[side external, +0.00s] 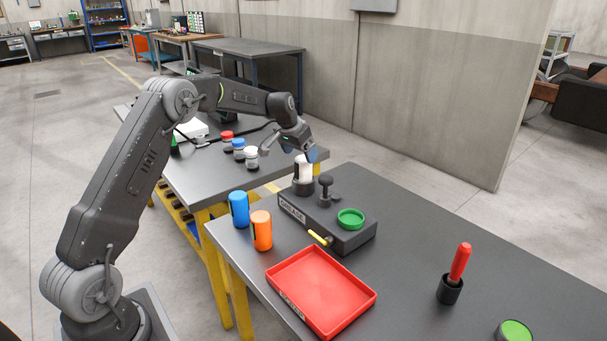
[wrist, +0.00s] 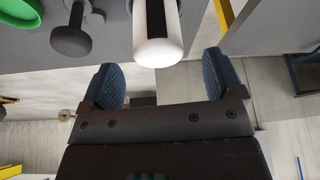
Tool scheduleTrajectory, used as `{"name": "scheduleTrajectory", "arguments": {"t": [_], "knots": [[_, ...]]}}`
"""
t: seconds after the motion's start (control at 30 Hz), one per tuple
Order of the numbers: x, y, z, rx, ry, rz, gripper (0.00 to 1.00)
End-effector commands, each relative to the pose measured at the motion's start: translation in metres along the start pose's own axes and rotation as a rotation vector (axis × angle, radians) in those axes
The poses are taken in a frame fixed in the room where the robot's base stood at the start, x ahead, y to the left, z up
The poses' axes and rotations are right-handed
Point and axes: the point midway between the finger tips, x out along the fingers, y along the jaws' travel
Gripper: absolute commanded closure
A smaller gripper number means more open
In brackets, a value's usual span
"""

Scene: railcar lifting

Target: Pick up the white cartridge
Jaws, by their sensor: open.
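The white cartridge (side external: 303,168) stands upright in a dark round holder (side external: 303,187) on the dark grease station (side external: 345,236). In the wrist view the white cartridge (wrist: 157,40) has a black band and shows ahead of the fingers, roughly between them but nearer the right one. My gripper (side external: 305,153) is at the top of the cartridge in the side view. In the wrist view my gripper (wrist: 165,82) has its blue pads wide apart with nothing between them.
A black knob (side external: 325,187) and a green cap (side external: 350,218) sit on the station beside the cartridge. Blue (side external: 239,209) and orange (side external: 261,230) cartridges stand at the left. A red tray (side external: 321,291) lies in front. A red-handled tool (side external: 460,262) stands right. Capped jars (side external: 251,158) stand behind.

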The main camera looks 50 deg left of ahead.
Motion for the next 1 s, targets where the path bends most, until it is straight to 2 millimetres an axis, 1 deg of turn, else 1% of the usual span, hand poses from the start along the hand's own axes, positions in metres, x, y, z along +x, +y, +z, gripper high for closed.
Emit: {"name": "scheduleTrajectory", "arguments": {"t": [0.1,0.2,0.3,0.57,0.67,1.0], "knots": [[0.02,0.002,0.002,0.0,-0.004,0.002,0.13],[0.034,0.002,0.002,0.0,-0.002,0.001,0.13],[0.043,0.002,0.002,0.001,0.0,0.001,0.13],[0.045,0.002,0.001,0.001,0.001,0.001,0.13],[0.045,0.002,0.001,0.001,0.001,0.001,0.21],[0.045,0.002,0.002,0.0,0.001,0.001,0.54]]}}
